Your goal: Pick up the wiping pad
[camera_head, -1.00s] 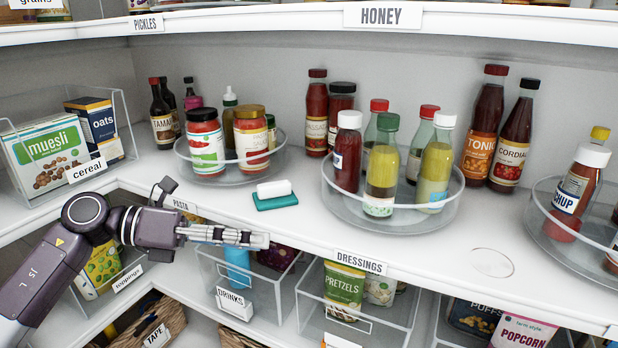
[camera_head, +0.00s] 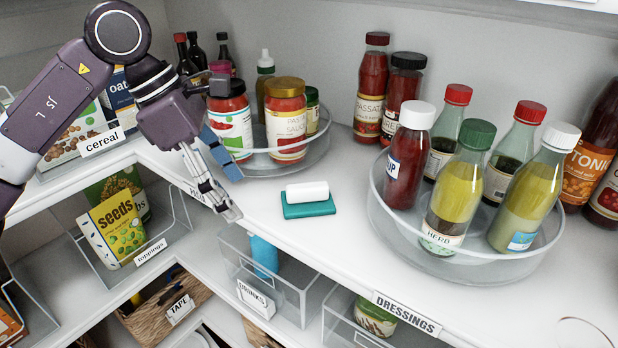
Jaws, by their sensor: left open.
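The wiping pad (camera_head: 308,201) lies flat on the white shelf, a teal base with a white block on top. It sits between two clear turntables, near the shelf's front edge. My left gripper (camera_head: 232,196) is to the left of the pad, pointing down, with its fingers apart and nothing between them. One fingertip hangs close to the shelf's front edge; the pad is untouched. My right gripper does not show.
A clear turntable (camera_head: 327,124) with sauce jars stands behind the left gripper. Another turntable (camera_head: 384,218) with several bottles stands right of the pad. Clear bins (camera_head: 310,291) sit on the lower shelf. The shelf around the pad is clear.

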